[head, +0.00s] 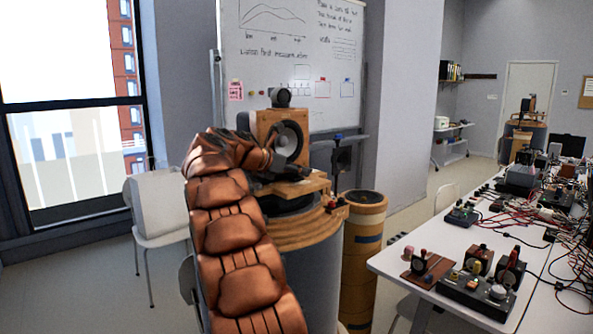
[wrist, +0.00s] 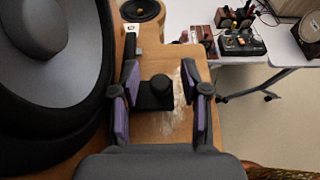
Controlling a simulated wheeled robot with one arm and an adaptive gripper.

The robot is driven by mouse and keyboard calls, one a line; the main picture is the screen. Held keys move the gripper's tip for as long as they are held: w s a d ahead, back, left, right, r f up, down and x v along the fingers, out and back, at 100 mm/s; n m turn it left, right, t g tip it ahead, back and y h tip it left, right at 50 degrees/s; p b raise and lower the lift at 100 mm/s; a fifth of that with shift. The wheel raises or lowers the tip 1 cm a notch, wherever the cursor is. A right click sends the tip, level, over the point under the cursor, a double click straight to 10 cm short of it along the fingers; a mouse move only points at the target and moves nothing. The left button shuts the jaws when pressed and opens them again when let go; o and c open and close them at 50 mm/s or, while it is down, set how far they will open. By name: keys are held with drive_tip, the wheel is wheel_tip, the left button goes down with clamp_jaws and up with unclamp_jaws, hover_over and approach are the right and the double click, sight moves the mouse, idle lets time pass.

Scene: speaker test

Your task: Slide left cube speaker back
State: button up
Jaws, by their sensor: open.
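The wooden cube speaker (head: 264,124) on the left, with a grey cone, stands upright on a wooden platform (head: 308,188) on top of a round pedestal. My gripper (wrist: 159,88) is open over the platform, beside the cone. In the head view, my copper-coloured arm covers the speaker's lower left, and the fingers are hard to make out.
A small black device (head: 280,97) sits on the speaker. A striped cylinder (head: 364,240) stands right of the pedestal. A white table (head: 420,283) with control boxes and cables is at the right. Another pedestal with a speaker (head: 527,106) stands far back. A whiteboard (head: 290,50) is behind.

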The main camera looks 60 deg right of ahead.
drive_tip(key=shift+c, duration=0.2)
clamp_jaws()
idle(0.4)
